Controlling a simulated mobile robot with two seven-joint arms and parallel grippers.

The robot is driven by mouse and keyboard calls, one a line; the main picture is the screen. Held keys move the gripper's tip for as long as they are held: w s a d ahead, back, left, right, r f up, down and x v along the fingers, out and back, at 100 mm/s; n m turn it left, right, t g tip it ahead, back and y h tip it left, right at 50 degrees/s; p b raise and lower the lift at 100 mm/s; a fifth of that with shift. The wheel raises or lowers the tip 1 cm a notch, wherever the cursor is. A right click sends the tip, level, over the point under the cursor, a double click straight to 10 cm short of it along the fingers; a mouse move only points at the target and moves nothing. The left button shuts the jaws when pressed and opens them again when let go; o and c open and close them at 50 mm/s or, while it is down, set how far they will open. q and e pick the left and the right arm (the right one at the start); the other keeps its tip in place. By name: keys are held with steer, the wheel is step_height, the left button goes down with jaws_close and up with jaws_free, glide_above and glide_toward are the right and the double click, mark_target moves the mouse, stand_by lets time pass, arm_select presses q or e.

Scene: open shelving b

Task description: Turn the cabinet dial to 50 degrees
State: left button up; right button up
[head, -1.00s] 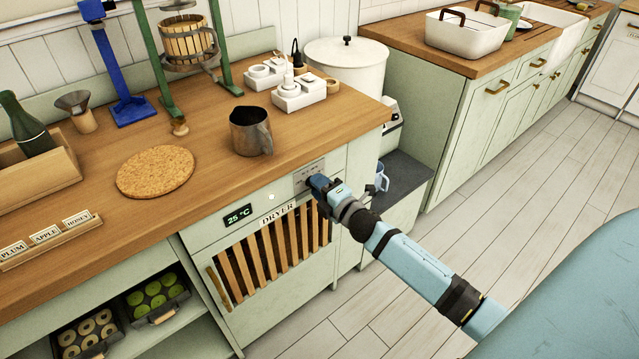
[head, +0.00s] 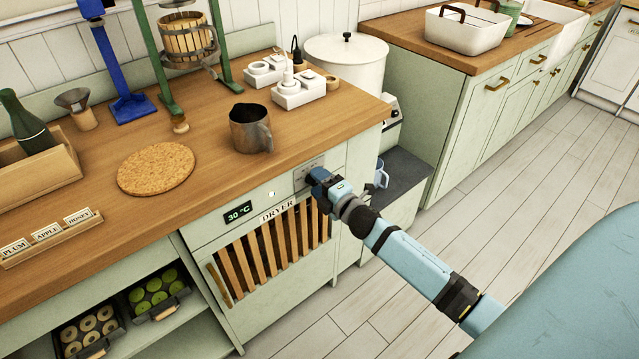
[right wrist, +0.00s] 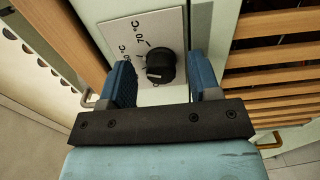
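The black dial (right wrist: 160,66) sits on a pale plate marked with temperatures in °C in the right wrist view. In the head view the plate (head: 307,167) shows on the dryer front (head: 292,263), but my gripper hides the dial. The dryer display (head: 238,213) reads 30 °C. My right gripper (head: 314,180) is at the plate. In the right wrist view its two blue fingers (right wrist: 163,80) stand apart on either side of the dial, with a narrow gap visible on each side. My left gripper is not in view.
The wooden counter (head: 90,240) above the dryer holds a metal pitcher (head: 250,130) and a round cork mat (head: 156,170). Wooden slats (head: 270,250) lie below the display. Open floor (head: 530,180) extends to the right.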

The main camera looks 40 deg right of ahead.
arm_select(q)
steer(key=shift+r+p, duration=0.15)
steer(key=shift+p, duration=0.15)
arm_select(e)
steer(key=s+d, duration=0.1)
steer(key=s, duration=1.2)
steer(key=shift+s, duration=0.4)
steer(key=s+a+f+m+g+y, duration=0.1)
steer(key=s+a+f+m+g, duration=0.25)
steer(key=s+a+m, duration=0.4)
steer(key=s+a+f+m+g+y, duration=0.1)
steer(key=s+a+f+m+g, duration=0.25)
steer(key=a+m, duration=0.6)
arm_select(q)
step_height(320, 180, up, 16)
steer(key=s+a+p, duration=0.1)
steer(key=p, duration=2.1)
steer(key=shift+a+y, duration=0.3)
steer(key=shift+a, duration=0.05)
arm_select(e)
step_height(320, 180, up, 16)
steer(key=s+a+n, duration=0.1)
steer(key=s, duration=0.1)
steer(key=shift+a+f, duration=0.2)
steer(key=shift+f, duration=0.05)
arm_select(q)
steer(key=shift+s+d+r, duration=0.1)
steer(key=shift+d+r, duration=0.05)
arm_select(e)
steer(key=shift+s, duration=0.1)
